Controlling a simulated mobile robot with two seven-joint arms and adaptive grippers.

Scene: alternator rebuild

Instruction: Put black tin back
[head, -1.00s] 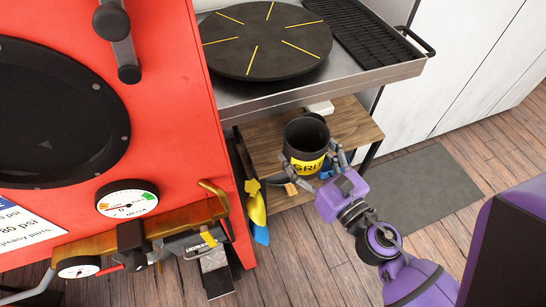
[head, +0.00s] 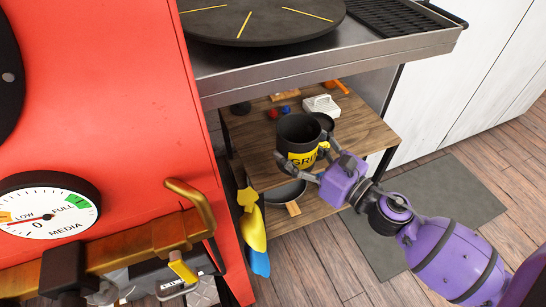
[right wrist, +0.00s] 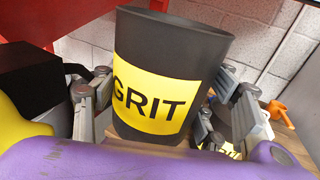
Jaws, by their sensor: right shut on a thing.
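The black tin (head: 297,130) is an open-topped dark cup with a yellow GRIT label. It also shows large and slightly tilted in the right wrist view (right wrist: 175,45). My right gripper (head: 309,158) is shut on the tin, with fingers on both sides of its body. In the head view the tin appears over the front part of the wooden shelf (head: 365,130) beneath the metal tray. I cannot tell whether its base touches the shelf. My left gripper is not in view.
A white block (head: 322,106), small red and blue items and an orange-handled tool (head: 335,86) lie farther back on the shelf. The metal tray (head: 300,72) overhangs it. The red cabinet (head: 120,110) stands at left. A dark pan (head: 284,191) is below the tin.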

